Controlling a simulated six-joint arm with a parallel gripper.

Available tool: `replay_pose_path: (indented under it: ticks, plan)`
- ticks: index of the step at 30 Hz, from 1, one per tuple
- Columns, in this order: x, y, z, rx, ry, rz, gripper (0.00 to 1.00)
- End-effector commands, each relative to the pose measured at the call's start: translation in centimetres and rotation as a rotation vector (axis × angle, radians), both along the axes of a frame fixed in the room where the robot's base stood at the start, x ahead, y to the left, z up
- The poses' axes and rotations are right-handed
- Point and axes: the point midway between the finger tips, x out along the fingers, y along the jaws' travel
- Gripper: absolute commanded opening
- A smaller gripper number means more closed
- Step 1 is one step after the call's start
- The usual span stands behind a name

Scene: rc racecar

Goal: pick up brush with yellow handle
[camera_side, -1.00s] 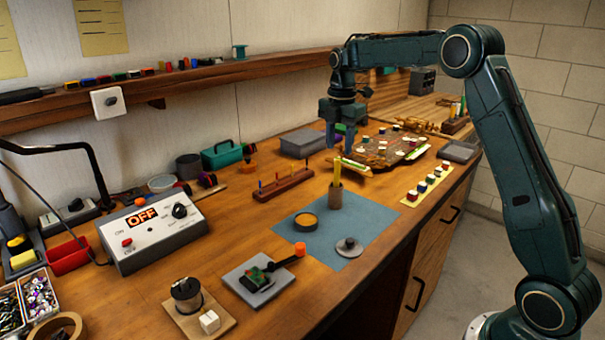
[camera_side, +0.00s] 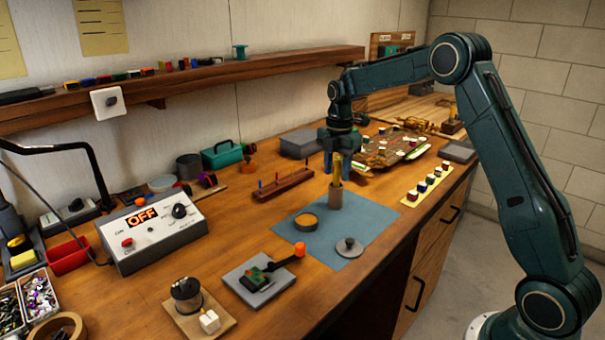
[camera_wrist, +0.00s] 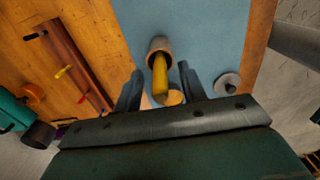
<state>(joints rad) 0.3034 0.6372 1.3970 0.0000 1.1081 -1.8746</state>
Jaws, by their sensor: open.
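The brush with the yellow handle (camera_side: 337,169) stands upright in a small brown cup (camera_side: 335,196) on the blue mat (camera_side: 376,222). In the wrist view the yellow handle (camera_wrist: 160,78) points up toward me from the cup (camera_wrist: 159,46). My gripper (camera_side: 335,167) is open and empty, pointing down at the handle. In the wrist view its two fingers (camera_wrist: 160,80) lie on either side of the handle, with gaps showing. I cannot tell how far the fingertips are from the handle in depth. The brush's lower part is hidden inside the cup.
A round tin (camera_side: 306,222) and a grey lid with a knob (camera_side: 349,247) lie on the mat near the cup. A wooden rack with coloured pegs (camera_side: 283,184) stands to the left. A cluttered brown board (camera_side: 385,150) lies behind. The mat's front right is clear.

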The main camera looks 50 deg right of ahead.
Motion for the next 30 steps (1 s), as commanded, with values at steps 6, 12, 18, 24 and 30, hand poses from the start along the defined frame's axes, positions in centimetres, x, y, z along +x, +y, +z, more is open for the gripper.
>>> replay_pose_path:
  ticks: [6,12,18,24,30]
  plan:
    - [-0.01,-0.02,-1.21,0.0,0.0,0.0,0.41]
    - [-0.01,-0.03,-1.21,0.0,-0.001,0.0,0.41]
    - [-0.01,-0.03,-1.19,0.0,-0.001,0.0,0.41]
    - [-0.01,-0.03,-1.18,0.0,-0.001,0.0,0.14]
    - [0.0,-0.03,-1.18,0.0,-0.001,0.0,0.0]
